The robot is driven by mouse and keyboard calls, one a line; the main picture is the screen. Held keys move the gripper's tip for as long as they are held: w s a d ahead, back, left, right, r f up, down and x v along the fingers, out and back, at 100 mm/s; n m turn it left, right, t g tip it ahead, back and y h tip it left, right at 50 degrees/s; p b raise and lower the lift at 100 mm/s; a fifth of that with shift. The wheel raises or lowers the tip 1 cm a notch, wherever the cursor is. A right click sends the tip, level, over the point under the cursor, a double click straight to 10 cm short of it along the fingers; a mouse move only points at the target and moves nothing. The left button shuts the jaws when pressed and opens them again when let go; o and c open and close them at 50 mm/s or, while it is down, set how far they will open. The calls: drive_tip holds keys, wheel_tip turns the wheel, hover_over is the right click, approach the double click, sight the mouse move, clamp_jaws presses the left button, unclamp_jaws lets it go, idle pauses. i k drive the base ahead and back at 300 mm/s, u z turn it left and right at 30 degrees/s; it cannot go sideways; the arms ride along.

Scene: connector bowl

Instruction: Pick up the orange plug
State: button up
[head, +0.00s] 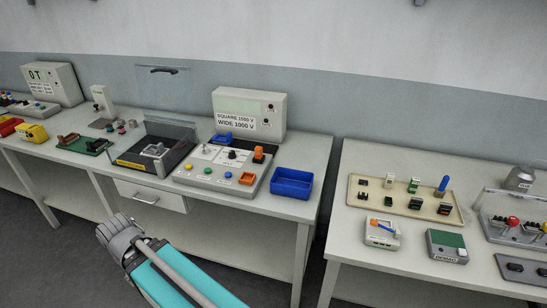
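Two orange pieces are on the grey control panel in the head view. One orange block (258,154) sits at the panel's back right, on a dark part. The other, a squarish orange piece (247,178), is at its front right. The view is too small to tell which of them is the plug. The grey panel (205,186) stands on the middle table. My teal and grey arm reaches in from the bottom, in front of that table and apart from the orange pieces.
A blue open bin (292,195) stands right of the panel, near the table's edge. A clear-walled dark box (135,160) is to its left. A gap separates this table from the right table (365,272), which holds a beige tray (402,206) and small devices.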

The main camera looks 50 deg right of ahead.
sight(258, 149)
drive_tip(key=k, duration=1.6)
drive_tip(key=z, duration=1.3)
drive_tip(key=i, duration=1)
drive_tip(key=u, duration=0.05)
